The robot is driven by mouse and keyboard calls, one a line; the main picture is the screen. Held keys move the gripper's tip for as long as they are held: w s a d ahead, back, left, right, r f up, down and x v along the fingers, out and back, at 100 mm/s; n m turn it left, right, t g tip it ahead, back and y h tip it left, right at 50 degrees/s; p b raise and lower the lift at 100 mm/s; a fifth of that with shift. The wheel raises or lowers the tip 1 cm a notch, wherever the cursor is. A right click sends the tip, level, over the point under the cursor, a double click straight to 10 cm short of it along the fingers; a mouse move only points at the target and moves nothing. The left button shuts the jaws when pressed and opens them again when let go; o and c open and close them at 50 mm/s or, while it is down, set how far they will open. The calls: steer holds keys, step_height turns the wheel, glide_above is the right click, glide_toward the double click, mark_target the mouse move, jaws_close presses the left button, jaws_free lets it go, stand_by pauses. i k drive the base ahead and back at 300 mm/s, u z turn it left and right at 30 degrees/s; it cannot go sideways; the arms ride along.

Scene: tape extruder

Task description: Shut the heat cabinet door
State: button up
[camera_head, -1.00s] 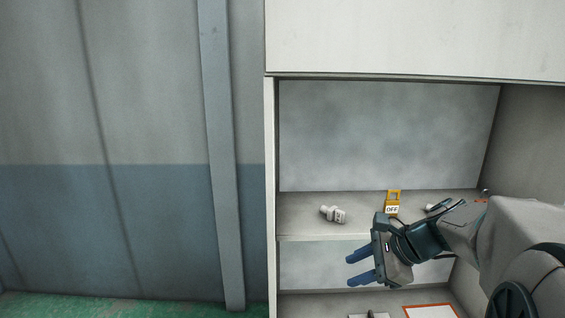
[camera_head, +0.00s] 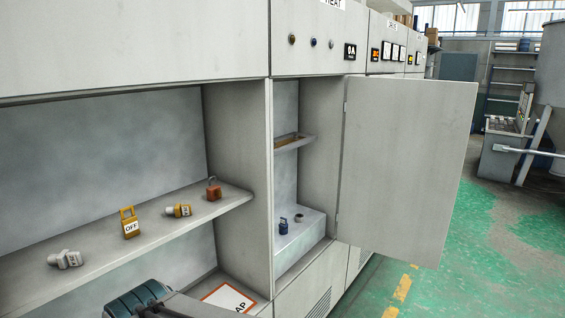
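The heat cabinet door (camera_head: 408,165) is a flat light-grey panel standing wide open. It is hinged on the right side of the cabinet opening and swung out over the floor. The heat cabinet (camera_head: 286,190) is open to view, with a small shelf, a blue padlock (camera_head: 283,226) and a small round part inside. A label ending in "HEAT" sits at the top edge above it. A dark teal part of my arm shows at the bottom left, well left of the door. My gripper's fingers are out of the picture.
The open shelf unit at left holds a yellow "OFF" padlock (camera_head: 130,222), a red padlock (camera_head: 213,189) and fuse-like parts (camera_head: 66,259) on its shelf (camera_head: 100,262). A red-framed sign (camera_head: 229,298) lies below. Green floor (camera_head: 490,260) is clear right of the door.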

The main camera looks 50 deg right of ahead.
mark_target(406, 139)
steer(key=k, duration=1)
steer(key=z, duration=2.95)
steer(key=i, duration=5.4)
steer(key=u, duration=0.65)
